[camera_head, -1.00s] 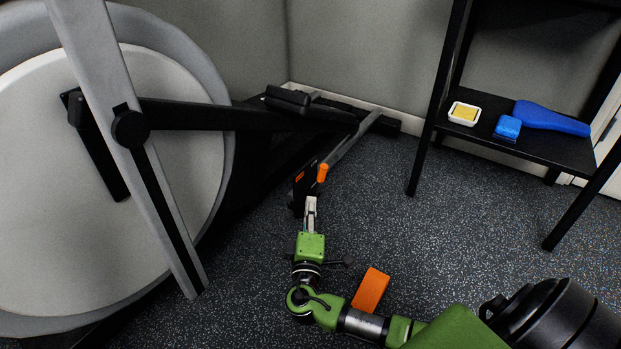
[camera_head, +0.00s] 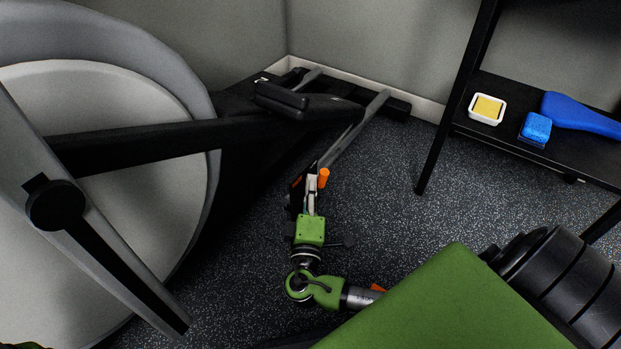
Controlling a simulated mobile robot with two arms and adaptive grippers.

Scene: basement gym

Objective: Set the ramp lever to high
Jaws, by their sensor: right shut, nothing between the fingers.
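The ramp lever shows as a short orange handle (camera_head: 324,178) low at the rear side of the elliptical machine (camera_head: 130,190), just right of a dark upright plate with an orange patch. My right gripper (camera_head: 312,183), on its green wrist, reaches up from the bottom and is shut. Its fingertips are right beside the orange handle, on its left; I cannot tell if they touch it. Nothing shows between the fingers. The lever's base and any setting marks are hidden or too small to read. My left gripper is not in view.
A black shelf (camera_head: 545,151) at the right holds a white dish with a yellow block (camera_head: 487,108), a blue sponge-like block (camera_head: 536,127) and a blue paddle-shaped thing (camera_head: 580,113). An orange block (camera_head: 377,287) is mostly hidden behind my arm. Speckled floor is clear between machine and shelf.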

